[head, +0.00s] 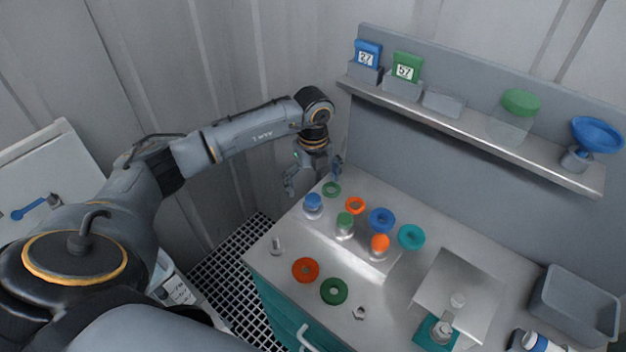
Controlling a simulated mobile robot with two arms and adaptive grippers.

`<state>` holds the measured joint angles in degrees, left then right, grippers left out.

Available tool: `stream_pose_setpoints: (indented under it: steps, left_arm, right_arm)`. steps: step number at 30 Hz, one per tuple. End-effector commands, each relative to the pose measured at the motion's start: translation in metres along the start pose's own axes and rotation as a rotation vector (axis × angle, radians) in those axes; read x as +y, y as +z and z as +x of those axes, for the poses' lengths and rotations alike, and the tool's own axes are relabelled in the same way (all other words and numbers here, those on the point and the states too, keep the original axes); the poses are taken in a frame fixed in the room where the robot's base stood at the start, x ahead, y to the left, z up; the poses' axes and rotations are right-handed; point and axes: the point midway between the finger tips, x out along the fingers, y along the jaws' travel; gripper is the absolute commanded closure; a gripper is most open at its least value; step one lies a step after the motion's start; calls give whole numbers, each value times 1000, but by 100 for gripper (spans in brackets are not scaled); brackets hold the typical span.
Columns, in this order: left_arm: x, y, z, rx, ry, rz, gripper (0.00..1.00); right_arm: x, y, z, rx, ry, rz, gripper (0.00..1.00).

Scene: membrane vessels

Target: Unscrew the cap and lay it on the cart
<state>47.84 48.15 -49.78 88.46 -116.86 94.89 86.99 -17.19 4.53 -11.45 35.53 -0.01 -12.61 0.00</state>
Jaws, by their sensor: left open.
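The cart (275,225) has a grey top and teal drawers. Three small capped vessels stand on it: one with a blue cap (313,200), one with a green cap (345,219) and one with an orange cap (380,242). All three caps sit on their vessels. Which cap is meant, I cannot tell. My left gripper (314,179) is open and empty, above the cart's far left corner, with its fingers spread. It is just above and behind the blue-capped vessel, apart from it. My right gripper is not in view.
Several rings lie around the vessels, including a teal ring (411,237) and a dark green ring (333,291). A shelf (470,128) runs behind.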

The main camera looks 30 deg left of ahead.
Motion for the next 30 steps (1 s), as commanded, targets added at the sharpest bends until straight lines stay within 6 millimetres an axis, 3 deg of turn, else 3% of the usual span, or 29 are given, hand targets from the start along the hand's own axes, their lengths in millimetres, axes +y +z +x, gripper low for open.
stream_pose_setpoints:
  steps: [6,11,30]
  left_arm:
    - [0,0,0,1,-1,-288,0]
    - [0,0,3,-1,-1,-257,0]
    - [0,0,2,-2,-1,710,0]
  right_arm:
    - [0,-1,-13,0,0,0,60]
    - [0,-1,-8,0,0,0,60]
    - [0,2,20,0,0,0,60]
